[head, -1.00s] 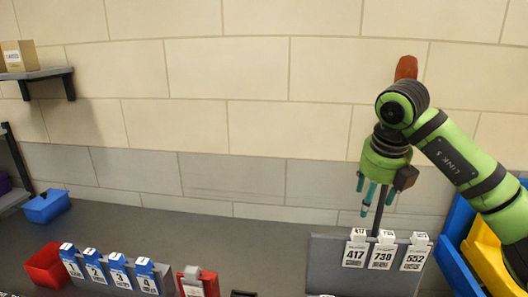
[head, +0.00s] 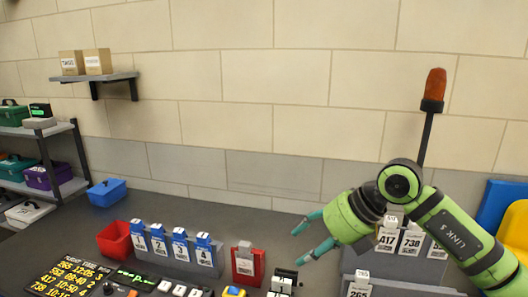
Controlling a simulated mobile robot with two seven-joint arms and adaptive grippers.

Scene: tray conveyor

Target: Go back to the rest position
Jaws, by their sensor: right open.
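My right gripper (head: 302,242) has teal fingers spread apart with nothing between them. It points left in the head view, above the grey floor area and to the right of the red tag holder (head: 248,264). A third tag there is mostly hidden behind the arm. My left gripper is not in view.
Blue tags numbered 1 to 4 (head: 181,244) stand beside a red bin (head: 115,240). A dark display board (head: 72,277) and buttons lie at the lower left. A beacon post (head: 430,110) rises behind my arm. Blue and yellow bins (head: 500,205) stand at right. Shelves (head: 45,130) are at left.

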